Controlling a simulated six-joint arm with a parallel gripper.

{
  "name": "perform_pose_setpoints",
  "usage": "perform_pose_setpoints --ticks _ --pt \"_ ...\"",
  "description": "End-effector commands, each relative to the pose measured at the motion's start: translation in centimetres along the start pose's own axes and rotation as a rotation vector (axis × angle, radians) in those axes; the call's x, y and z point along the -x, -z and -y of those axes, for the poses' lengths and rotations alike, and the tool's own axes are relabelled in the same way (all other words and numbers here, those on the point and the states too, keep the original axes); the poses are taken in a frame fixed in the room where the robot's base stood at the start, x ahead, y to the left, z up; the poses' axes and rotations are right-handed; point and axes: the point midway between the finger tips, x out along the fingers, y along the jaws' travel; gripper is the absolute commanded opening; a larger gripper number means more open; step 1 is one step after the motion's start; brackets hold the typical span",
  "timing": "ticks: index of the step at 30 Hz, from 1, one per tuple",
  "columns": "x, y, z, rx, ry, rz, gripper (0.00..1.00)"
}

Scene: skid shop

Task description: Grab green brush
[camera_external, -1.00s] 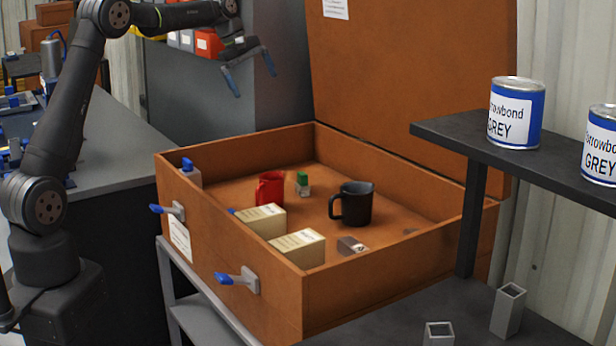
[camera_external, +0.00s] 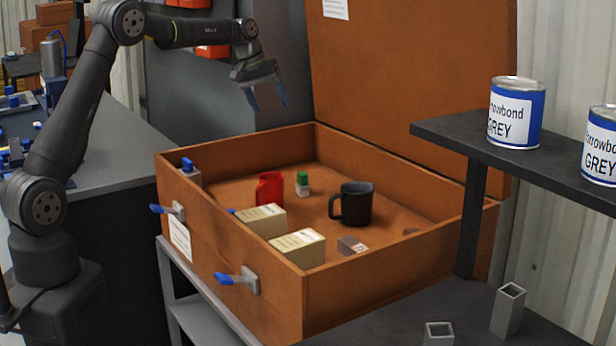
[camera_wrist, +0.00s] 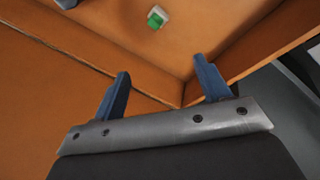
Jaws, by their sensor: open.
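No brush shape can be made out. The only green thing is a small block-like item (camera_external: 302,183) with a green top and a pale lower part, standing inside the open orange-brown case (camera_external: 400,268). In the wrist view the green-topped item (camera_wrist: 157,17) shows at the top, beyond my fingertips. My gripper (camera_external: 268,98) is open and empty, with blue fingers pointing down, above the case's back left corner. It is well apart from the green-topped item. In the wrist view the gripper (camera_wrist: 165,78) spans the case's corner.
Near the green-topped item are a red mug (camera_external: 270,189) and a black mug (camera_external: 356,204). Two cream boxes (camera_external: 297,249) stand toward the case's front. The case walls and raised lid (camera_external: 410,80) are obstacles. Cans (camera_external: 515,112) stand on a dark shelf at right.

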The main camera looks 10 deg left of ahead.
Motion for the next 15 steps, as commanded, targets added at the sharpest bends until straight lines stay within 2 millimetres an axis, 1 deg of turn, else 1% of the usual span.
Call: perform_pose_setpoints --ticks 1,3,6,9,12,15 --pt "-1.2 -0.2 -0.3 -0.107 0.010 0.001 0.69" --pt "-2.7 -0.5 -0.8 -0.276 0.024 -0.002 0.69" --pt "-4.7 -0.8 -1.4 -0.503 0.044 -0.003 0.69" --pt "-6.2 -1.1 -1.9 -0.695 0.060 -0.003 0.69" --pt "-7.4 -1.3 -2.2 -0.835 0.071 -0.001 0.69" --pt "-8.0 -1.4 -2.4 -0.919 0.078 0.001 0.69"
